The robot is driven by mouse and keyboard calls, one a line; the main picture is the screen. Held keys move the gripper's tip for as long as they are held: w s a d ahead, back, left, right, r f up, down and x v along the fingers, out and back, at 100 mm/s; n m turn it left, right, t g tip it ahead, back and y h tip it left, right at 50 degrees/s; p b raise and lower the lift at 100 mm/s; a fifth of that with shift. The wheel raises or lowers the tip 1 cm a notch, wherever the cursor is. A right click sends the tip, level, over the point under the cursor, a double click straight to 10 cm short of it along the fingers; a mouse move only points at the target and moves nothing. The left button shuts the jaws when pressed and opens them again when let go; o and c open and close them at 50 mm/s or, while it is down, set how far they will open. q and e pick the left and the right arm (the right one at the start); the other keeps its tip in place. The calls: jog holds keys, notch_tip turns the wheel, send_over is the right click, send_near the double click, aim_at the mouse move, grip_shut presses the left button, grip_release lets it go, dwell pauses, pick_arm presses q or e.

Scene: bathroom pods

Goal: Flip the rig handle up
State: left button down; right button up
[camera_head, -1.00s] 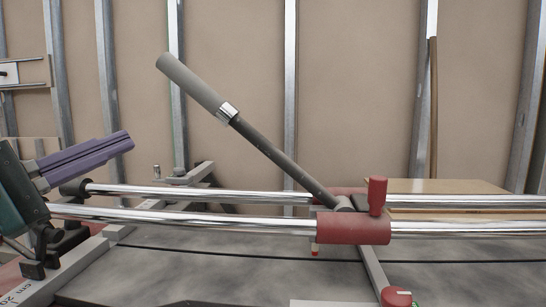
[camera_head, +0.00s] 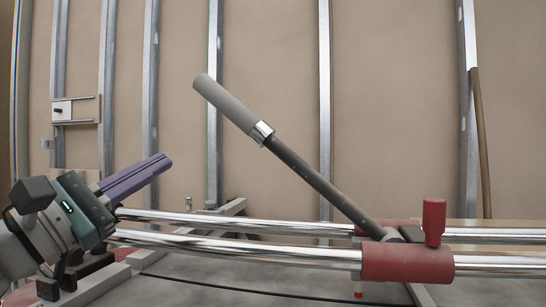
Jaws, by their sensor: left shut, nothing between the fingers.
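The rig handle (camera_head: 287,153) is a dark rod with a grey grip and a silver collar. It is tilted, rising to the upper left from a red carriage (camera_head: 407,265) on two chrome rails (camera_head: 250,245). My left gripper (camera_head: 160,163) is at the left, its purple fingers together and empty, pointing up and to the right. It is apart from the handle, to the left of and below the grip's end. My right gripper is not in view.
A red knob (camera_head: 434,222) stands on the carriage. The rails run across the picture above a grey bed (camera_head: 230,287). Metal wall studs (camera_head: 325,100) and a bare tan wall stand behind. The space between my left gripper and the handle is clear.

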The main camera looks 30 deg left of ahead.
pick_arm(q)
jog(key=w+d+r+p, duration=0.3)
jog(key=w+r, duration=0.3)
jog(key=w, duration=0.2)
jog(key=shift+d, duration=0.2)
jog(key=shift+r, duration=0.15)
jog(key=w+d+r+m+g+h+p, duration=0.25)
jog(key=d+r+m+p, duration=0.35)
jog(key=d+r+p, duration=0.8)
jog(key=w+d+m+g+p, duration=0.1)
jog(key=d+m+p, duration=0.1)
jog(key=d+p, duration=0.3)
jog(key=w+d+r+m+g+p, duration=0.1)
jog(key=d+p, duration=0.4)
jog(key=p, duration=0.6)
jog(key=w+m+g, duration=0.1)
jog(key=m, duration=0.1)
jog(key=shift+w+d+m, duration=0.2)
jog(key=shift+d+m, duration=0.1)
